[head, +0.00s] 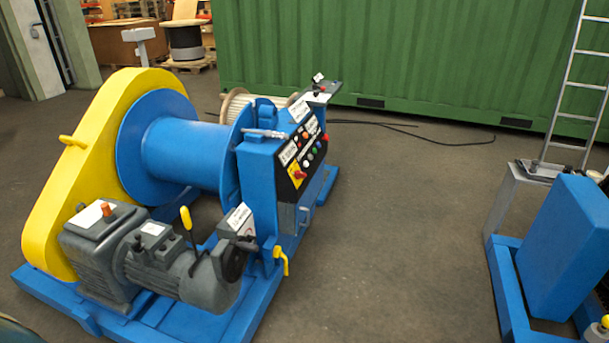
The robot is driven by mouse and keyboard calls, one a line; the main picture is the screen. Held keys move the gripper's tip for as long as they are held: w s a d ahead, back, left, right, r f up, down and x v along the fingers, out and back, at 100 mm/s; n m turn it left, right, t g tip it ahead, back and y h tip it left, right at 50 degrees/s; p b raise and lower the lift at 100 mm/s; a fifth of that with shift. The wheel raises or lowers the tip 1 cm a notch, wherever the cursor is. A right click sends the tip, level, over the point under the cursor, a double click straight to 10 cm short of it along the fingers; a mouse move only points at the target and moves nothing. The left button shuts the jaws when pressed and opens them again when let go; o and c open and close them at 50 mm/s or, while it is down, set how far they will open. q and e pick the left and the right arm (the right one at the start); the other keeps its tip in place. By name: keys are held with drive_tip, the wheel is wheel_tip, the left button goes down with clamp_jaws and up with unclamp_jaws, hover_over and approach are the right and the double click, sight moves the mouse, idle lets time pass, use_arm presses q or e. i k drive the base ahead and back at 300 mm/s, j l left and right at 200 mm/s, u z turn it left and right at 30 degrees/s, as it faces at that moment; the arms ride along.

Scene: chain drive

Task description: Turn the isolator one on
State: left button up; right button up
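A blue winch machine (255,190) with a large blue drum (182,152) and a yellow guard (75,170) stands on the left. Its dark control panel (306,150) faces right and is seen at a slant. A red knob on a yellow plate (296,174) sits at the panel's lower near end and looks like an isolator switch; its turn position is too small to tell. Several coloured buttons and white labels are on the same panel. No label reading "isolator one" can be made out. Neither of my grippers is in view.
A grey motor (175,262) with a yellow lever (187,218) sits at the machine's near side. A yellow handle (281,260) juts out below the panel. Another blue-framed unit (565,245) stands right, near a ladder (572,90). The floor (405,230) between is clear.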

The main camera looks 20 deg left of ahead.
sight(299, 174)
drive_tip(key=i+l+u, duration=0.3)
drive_tip(key=i+l, duration=0.2)
drive_tip(key=i, duration=0.35)
drive_tip(key=i+l+u, duration=0.3)
drive_tip(key=i+l, duration=0.35)
drive_tip(key=i, duration=0.15)
drive_tip(key=i+l, duration=0.15)
drive_tip(key=i, duration=0.35)
drive_tip(key=i+l+u, duration=0.15)
drive_tip(key=i, duration=0.3)
